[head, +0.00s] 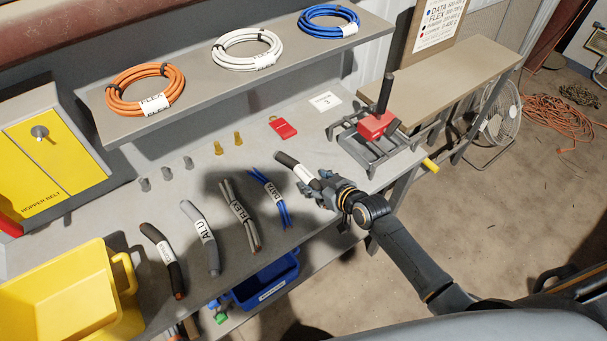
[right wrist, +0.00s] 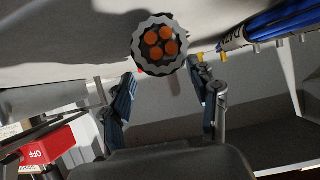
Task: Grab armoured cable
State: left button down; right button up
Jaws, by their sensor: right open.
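The armoured cable (head: 290,166) is a short dark piece with a white label, on the workbench at the right end of the row of cable pieces. In the right wrist view its cut end (right wrist: 160,43) faces me, showing copper cores inside a toothed pale ring. My right gripper (head: 322,186) is at the near end of this piece. In the right wrist view its two fingers (right wrist: 166,92) are apart, with the cable end beyond and above the gap. No grip on it shows. My left gripper is not in view.
The DATA (head: 272,192), FLEX (head: 240,212) and ALU (head: 203,235) pieces and a black piece (head: 162,257) lie to the left. A red-headed clamp tool (head: 376,126) stands close to the right. A shelf (head: 190,97) with cable coils overhangs the back. A yellow bin (head: 120,285) sits front left.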

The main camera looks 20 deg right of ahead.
aim_at(312, 179)
jog(key=x, duration=0.3)
jog(key=shift+w+a+f, duration=0.1)
jog(key=shift+a, duration=0.05)
grip_shut()
dwell(0.3)
